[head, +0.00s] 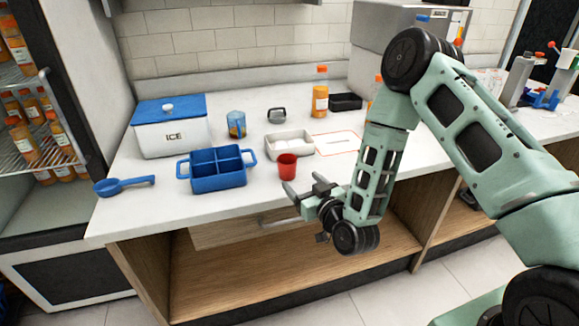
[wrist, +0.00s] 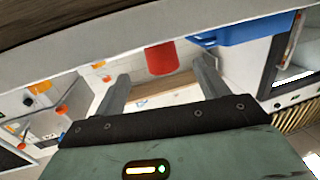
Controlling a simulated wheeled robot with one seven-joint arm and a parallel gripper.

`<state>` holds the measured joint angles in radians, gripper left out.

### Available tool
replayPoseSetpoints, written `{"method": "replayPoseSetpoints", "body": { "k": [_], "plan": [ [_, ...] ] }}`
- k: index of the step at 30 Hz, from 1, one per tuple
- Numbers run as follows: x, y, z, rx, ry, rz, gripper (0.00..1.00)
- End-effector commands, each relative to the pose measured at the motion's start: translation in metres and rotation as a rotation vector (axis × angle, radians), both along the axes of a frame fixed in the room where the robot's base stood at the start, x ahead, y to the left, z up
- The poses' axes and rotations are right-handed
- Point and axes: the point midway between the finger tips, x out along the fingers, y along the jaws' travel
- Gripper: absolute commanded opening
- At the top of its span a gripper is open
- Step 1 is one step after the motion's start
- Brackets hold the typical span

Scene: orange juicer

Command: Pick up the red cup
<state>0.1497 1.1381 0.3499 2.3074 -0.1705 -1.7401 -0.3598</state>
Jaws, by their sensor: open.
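The red cup (head: 287,167) stands upright near the front edge of the white counter (head: 240,207), right of a blue divided caddy (head: 218,169). My gripper (head: 303,184) is open and empty at the counter's front edge, just to the right of the cup and nearer to me. In the wrist view, which is turned roughly upside down, the red cup (wrist: 161,58) shows ahead, between the two spread fingers. The fingers look apart from the cup.
A white tray (head: 289,135) sits close behind the cup. A blue scoop (head: 122,186), an ice box (head: 171,131), a blue-tinted pitcher (head: 236,125) and an orange juice bottle (head: 320,91) are also on the counter. The counter front between scoop and cup is clear below the caddy.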

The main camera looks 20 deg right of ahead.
Motion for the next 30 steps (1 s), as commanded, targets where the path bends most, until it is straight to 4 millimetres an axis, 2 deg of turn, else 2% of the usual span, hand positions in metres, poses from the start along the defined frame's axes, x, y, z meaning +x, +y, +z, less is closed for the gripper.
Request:
{"method": "replayPoseSetpoints", "body": {
  "k": [3, 7, 14, 24, 30],
  "plan": [
    [0.025, 0.005, 0.001, 0.001, -0.003, -0.001, 0.73],
    [0.045, 0.009, -0.001, 0.001, -0.001, 0.000, 0.73],
    [0.061, 0.012, -0.002, 0.001, 0.000, 0.000, 0.73],
    [0.104, 0.020, -0.001, 0.001, 0.000, 0.000, 0.73],
    [0.109, 0.021, -0.002, 0.000, 0.002, 0.001, 0.73]
  ]
}}
